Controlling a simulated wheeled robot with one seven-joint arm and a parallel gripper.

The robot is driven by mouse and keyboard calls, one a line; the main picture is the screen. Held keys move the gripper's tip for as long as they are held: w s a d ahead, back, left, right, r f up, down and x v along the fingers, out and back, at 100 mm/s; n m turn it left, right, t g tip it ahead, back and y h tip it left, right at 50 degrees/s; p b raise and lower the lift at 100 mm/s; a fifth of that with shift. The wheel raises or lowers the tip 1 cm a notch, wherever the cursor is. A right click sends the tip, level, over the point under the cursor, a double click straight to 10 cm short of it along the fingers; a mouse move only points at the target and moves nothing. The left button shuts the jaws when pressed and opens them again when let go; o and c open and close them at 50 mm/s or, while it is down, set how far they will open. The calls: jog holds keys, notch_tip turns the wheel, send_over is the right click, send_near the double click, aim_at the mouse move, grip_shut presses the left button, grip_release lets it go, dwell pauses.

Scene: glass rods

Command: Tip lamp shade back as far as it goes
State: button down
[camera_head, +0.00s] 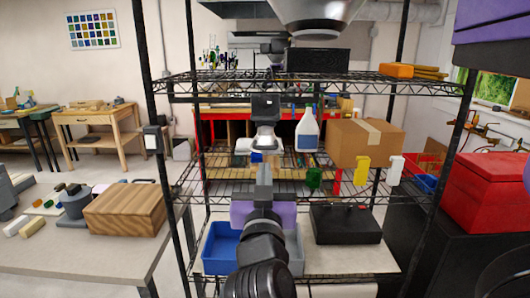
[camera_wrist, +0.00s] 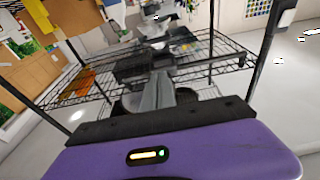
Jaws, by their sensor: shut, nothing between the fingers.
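A pale grey, rounded shape, apparently the lamp shade (camera_head: 266,138), shows in the middle of the rack in the head view, under a dark square piece (camera_head: 265,106). It is small, and I cannot tell its tilt. My gripper (camera_head: 264,170), with a purple body, points into the rack just below that shape in the picture. I cannot tell whether they touch. In the wrist view my gripper's grey fingers (camera_wrist: 162,82) are together and empty. I cannot clearly pick out the shade in the wrist view.
Black wire rack posts and shelves surround my arm; the top shelf (camera_head: 360,80) lies above. A spray bottle (camera_head: 307,132) and cardboard box (camera_head: 366,145) stand to the right. A blue bin (camera_head: 221,248) and black case (camera_head: 345,223) sit low. A wooden box (camera_head: 127,209) is left.

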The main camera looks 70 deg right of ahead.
aim_at(265, 152)
jog(key=w+d+b, duration=0.1)
jog(key=d, duration=0.3)
jog(key=w+d+b, duration=0.1)
jog(key=w+d, duration=0.1)
jog(key=d, duration=0.2)
jog(key=w+d+b, duration=0.2)
jog(key=d, duration=0.1)
jog(key=shift+d+f, duration=0.2)
jog(key=shift+d, duration=0.2)
jog(key=shift+f+b, duration=0.1)
jog(key=shift+b, duration=0.2)
jog(key=shift+d+f+t+b, duration=0.1)
jog(key=shift+f+t+b, duration=0.2)
jog(key=shift+b, duration=0.7)
